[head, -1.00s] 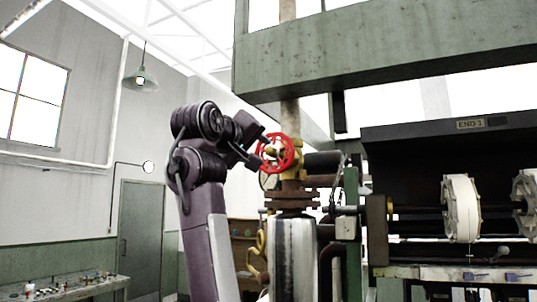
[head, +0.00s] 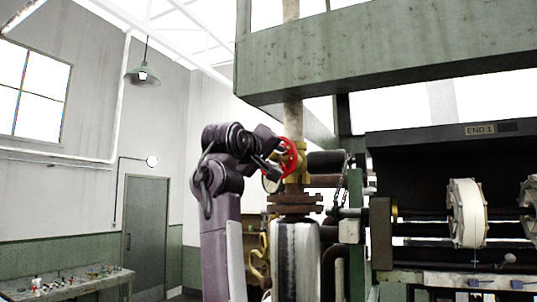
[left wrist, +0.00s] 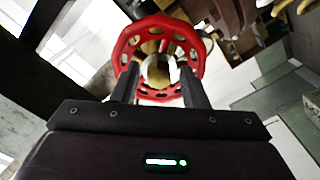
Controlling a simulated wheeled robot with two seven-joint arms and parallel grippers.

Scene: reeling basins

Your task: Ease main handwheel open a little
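The red main handwheel (head: 288,155) sits on a brass valve on the pipework in the middle of the head view. My left gripper (head: 271,170) is at the wheel and partly covers it. In the left wrist view the handwheel (left wrist: 160,28) is right in front of the gripper. The two fingers of the left gripper (left wrist: 159,82) are apart, and their tips overlap the lower part of the wheel, one on each side of its hub. I cannot tell whether they touch it. My right gripper is not in view.
Rusty flanges (head: 296,203) and a silver cylinder (head: 294,255) stand below the valve. A dark machine with white reels (head: 467,213) is at the right. A green beam (head: 390,60) hangs overhead. A bench (head: 75,283) with small items is at the lower left.

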